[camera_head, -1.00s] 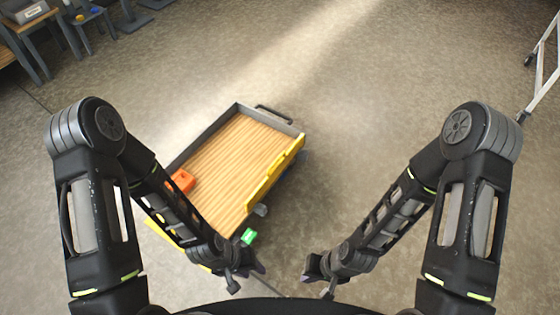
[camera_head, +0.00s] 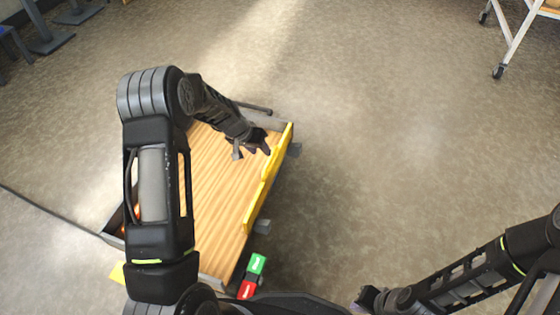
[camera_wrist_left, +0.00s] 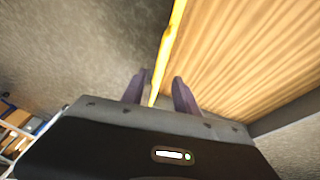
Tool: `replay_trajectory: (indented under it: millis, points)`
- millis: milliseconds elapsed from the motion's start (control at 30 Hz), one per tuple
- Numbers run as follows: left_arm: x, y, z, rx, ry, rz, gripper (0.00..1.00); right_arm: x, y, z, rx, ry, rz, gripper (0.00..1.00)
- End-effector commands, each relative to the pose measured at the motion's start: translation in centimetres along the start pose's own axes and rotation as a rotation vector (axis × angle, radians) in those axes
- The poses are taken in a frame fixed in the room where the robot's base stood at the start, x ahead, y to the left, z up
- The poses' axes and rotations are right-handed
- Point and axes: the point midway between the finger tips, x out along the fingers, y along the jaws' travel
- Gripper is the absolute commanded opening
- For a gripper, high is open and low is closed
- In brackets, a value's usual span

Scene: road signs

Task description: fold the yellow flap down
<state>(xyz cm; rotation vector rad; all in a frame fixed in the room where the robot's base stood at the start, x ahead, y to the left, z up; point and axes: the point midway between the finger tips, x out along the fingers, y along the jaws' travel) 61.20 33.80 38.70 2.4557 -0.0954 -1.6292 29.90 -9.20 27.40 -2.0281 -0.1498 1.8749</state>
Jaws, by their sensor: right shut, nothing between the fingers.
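The yellow flap (camera_head: 268,180) stands up along the right side of a cart with a wooden bed (camera_head: 215,185). My left gripper (camera_head: 262,147) is over the bed at the upper part of the flap. In the left wrist view, its two purple fingers (camera_wrist_left: 160,84) are apart, and the flap (camera_wrist_left: 168,52) shows edge-on between them. I cannot tell whether either finger touches it. My right gripper (camera_head: 366,298) is shut and empty, low in the head view, to the right of the cart and away from the flap.
A green block (camera_head: 258,264) and a red block (camera_head: 247,289) are at the cart's near right corner. The cart's dark handle (camera_head: 255,108) is at the far end. The floor right of the cart is clear. A white wheeled frame (camera_head: 515,45) stands far right.

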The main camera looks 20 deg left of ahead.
Motion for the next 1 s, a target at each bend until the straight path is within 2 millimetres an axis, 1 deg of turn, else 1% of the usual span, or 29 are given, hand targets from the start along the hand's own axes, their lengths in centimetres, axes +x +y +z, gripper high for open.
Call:
replay_trajectory:
  millis: [233,367,467,700,800,900,1000]
  points:
    - [-0.1,0.1,0.0,-0.001,-0.001,0.0,0.36,-0.2,-0.1,0.0,0.0,0.001,0.0,0.0]
    - [0.6,0.1,0.1,-0.001,-0.002,0.0,0.36,0.1,0.0,0.0,0.0,0.001,0.0,0.0]
    - [1.6,0.1,0.1,-0.001,-0.002,0.0,0.36,0.5,0.2,-0.1,0.0,0.003,0.0,0.0]
    - [5.5,0.1,0.3,-0.001,-0.004,0.001,0.36,1.9,0.6,-0.2,0.001,0.01,0.0,0.0]
    - [6.8,0.1,0.2,-0.001,-0.003,0.0,0.36,2.4,0.7,-0.3,0.001,0.013,0.0,0.0]
    - [7.5,0.1,0.1,-0.002,-0.002,0.0,0.36,2.6,0.8,-0.3,0.001,0.014,0.0,0.0]
    - [7.8,0.1,0.1,-0.002,-0.002,0.0,0.36,2.6,0.8,-0.3,0.001,0.015,0.0,0.0]
